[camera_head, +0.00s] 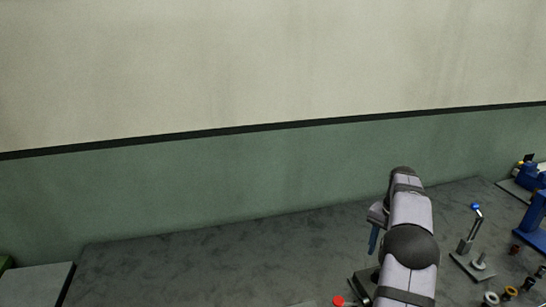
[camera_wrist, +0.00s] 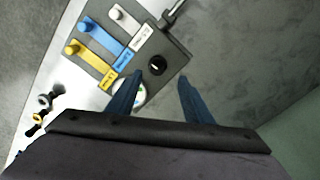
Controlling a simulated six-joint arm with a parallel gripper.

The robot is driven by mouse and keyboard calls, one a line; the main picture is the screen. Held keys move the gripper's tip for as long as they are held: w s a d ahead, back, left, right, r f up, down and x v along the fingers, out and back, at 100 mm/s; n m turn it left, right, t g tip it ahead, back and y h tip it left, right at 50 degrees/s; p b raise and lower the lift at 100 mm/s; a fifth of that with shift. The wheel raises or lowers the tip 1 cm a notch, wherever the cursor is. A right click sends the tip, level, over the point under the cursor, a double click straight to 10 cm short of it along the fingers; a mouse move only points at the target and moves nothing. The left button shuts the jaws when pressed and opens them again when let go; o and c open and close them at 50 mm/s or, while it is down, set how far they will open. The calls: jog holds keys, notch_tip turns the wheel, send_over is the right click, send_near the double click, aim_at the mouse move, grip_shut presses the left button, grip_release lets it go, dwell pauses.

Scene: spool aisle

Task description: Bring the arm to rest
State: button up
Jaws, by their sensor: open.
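My gripper (camera_wrist: 160,78) is open in the wrist view, with its two blue fingers apart and nothing between them. In the head view my arm reaches over the grey floor or bench top, and a blue finger (camera_head: 374,239) shows to the left of the arm. In the wrist view a dark board (camera_wrist: 176,58) lies beyond the fingertips. It carries yellow, blue and white labelled strips with pegs and a black round knob (camera_wrist: 157,65). A pale round thing with coloured marks (camera_wrist: 128,96) is partly hidden behind the left finger.
Small spools (camera_head: 491,298) lie at the lower right in the head view, near a stand with a blue-tipped lever (camera_head: 475,208). Blue equipment (camera_head: 535,212) stands at the right edge. A red round thing (camera_head: 338,300) lies left of my arm.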

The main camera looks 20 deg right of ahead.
jog(key=s+a+r+n, duration=0.1)
jog(key=s+a+n, duration=0.15)
jog(key=a, duration=0.75)
jog(key=s+a+r+n, duration=0.1)
jog(key=s+a+n, duration=0.15)
jog(key=a, duration=0.75)
jog(key=s+a+f+n, duration=0.2)
jog(key=s+a+n, duration=0.1)
jog(key=s+a, duration=0.4)
jog(key=s+a+f+n, duration=0.2)
jog(key=s+a+n, duration=0.1)
jog(key=s+a, duration=0.4)
jog(key=s, duration=0.3)
jog(key=shift+f, duration=0.25)
jog(key=shift+s, duration=0.1)
